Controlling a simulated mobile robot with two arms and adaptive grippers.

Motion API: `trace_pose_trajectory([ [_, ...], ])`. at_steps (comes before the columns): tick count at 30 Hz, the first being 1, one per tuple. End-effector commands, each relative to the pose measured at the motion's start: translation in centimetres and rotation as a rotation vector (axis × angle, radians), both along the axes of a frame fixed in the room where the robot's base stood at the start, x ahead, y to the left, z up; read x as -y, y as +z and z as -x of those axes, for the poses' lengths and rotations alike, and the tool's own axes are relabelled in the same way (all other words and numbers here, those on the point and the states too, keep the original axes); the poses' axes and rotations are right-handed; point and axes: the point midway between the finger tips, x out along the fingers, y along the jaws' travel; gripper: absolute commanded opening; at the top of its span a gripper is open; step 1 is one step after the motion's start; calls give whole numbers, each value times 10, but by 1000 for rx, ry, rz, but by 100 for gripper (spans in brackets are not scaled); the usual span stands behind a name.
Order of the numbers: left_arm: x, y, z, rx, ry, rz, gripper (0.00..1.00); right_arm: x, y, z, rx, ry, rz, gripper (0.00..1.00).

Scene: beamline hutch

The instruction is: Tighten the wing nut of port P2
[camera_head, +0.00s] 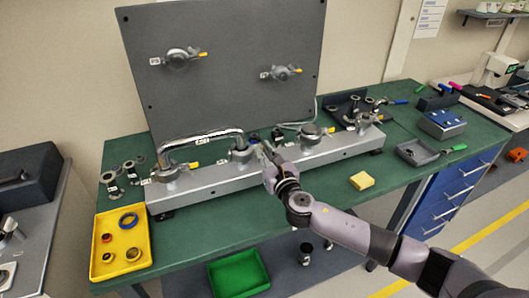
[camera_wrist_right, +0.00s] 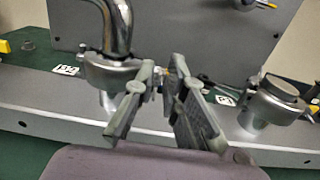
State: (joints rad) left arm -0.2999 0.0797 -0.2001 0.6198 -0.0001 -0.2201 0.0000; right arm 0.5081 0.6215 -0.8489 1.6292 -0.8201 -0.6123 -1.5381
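Port P2 (camera_head: 241,151) is the clamped flange in the middle of the grey manifold, under the end of the bent metal pipe. In the right wrist view, the clamp (camera_wrist_right: 112,72) stands at left with the pipe rising from it. Contact is unclear. My left gripper is not in view.
A dark upright panel (camera_head: 225,75) with two more ports stands behind. Another capped port (camera_head: 310,134) is to the right on the manifold (camera_head: 215,182). A yellow tray (camera_head: 122,270) holds rings at left. A yellow block (camera_head: 362,181) lies on the green bench.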

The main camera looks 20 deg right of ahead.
Motion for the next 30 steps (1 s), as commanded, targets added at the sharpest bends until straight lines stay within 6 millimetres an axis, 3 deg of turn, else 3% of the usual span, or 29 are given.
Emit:
trace_pose_trajectory([
  [7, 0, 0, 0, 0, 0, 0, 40, 0, 0, 0, 0, 0, 0, 0],
  [30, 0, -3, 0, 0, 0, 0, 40, 2, -2, 1, -8, -1, -80, 0],
])
